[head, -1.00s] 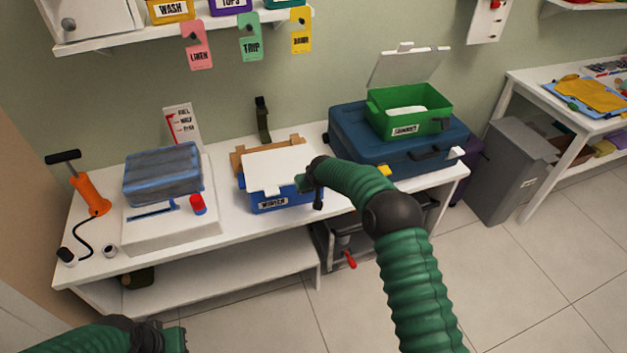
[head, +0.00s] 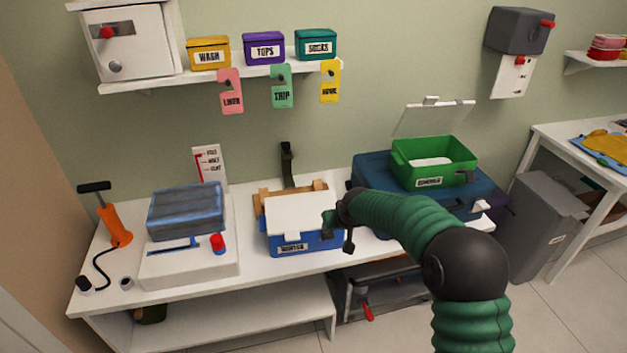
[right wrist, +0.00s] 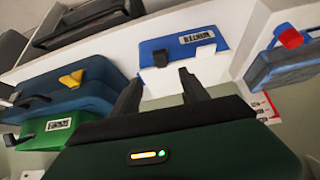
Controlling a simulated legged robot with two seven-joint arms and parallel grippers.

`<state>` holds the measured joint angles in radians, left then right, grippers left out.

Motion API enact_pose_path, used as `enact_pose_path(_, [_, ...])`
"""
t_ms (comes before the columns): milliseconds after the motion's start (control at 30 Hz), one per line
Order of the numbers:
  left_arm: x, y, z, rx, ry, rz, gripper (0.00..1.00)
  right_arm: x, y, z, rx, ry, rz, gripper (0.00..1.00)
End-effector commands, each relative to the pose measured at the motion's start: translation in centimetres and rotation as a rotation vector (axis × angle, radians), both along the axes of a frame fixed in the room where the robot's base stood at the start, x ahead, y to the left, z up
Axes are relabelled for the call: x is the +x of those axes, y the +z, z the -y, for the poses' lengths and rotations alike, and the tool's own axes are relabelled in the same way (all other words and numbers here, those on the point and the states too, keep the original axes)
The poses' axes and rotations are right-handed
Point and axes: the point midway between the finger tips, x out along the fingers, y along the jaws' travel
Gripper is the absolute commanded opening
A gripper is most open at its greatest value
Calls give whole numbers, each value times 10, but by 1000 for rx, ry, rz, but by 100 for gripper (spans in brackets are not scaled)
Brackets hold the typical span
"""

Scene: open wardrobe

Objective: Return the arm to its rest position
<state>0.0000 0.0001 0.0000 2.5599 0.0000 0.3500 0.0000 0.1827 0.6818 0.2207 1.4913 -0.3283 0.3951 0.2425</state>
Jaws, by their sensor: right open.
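My right arm (head: 400,215) comes in from the lower right and reaches over the bench. Its gripper (head: 341,230) overlaps the right end of the blue box (head: 325,243) in the head view. In the right wrist view the two fingers (right wrist: 160,90) are spread with nothing between them. The blue box (right wrist: 212,40) shows beyond the fingertips there, apart from them. My left gripper is out of view.
A green box (head: 462,178) with its lid raised sits on a dark blue suitcase (head: 372,178) at the right. A white machine (head: 190,265) carries a folded blue bundle (head: 186,210), beside an orange pump (head: 115,228). A wall shelf (head: 200,75) holds boxes above. The floor at front right is clear.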

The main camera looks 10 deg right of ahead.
Motion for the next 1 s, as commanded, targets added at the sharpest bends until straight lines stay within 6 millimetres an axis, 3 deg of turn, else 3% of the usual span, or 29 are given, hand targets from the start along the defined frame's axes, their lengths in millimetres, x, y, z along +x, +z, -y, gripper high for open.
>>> enact_pose_path(67, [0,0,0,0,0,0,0,-3,0,-1,-2,2,-4,53])
enact_pose_path(167, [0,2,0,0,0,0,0,-32,1,-7,-12,18,-40,53])
enact_pose_path(267, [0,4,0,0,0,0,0,-98,0,-15,-28,41,-118,53])
enact_pose_path(400, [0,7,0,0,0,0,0,-218,-9,-18,-29,46,-241,53])
enact_pose_path(500, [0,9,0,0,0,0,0,-287,-19,-18,-15,37,-307,53])
enact_pose_path(600, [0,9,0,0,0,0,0,-329,-27,-19,-1,31,-348,53])
enact_pose_path(700, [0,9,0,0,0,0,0,-344,-31,-20,5,30,-365,53])
enact_pose_path(1000, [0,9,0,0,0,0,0,-346,-31,-20,5,29,-366,53])
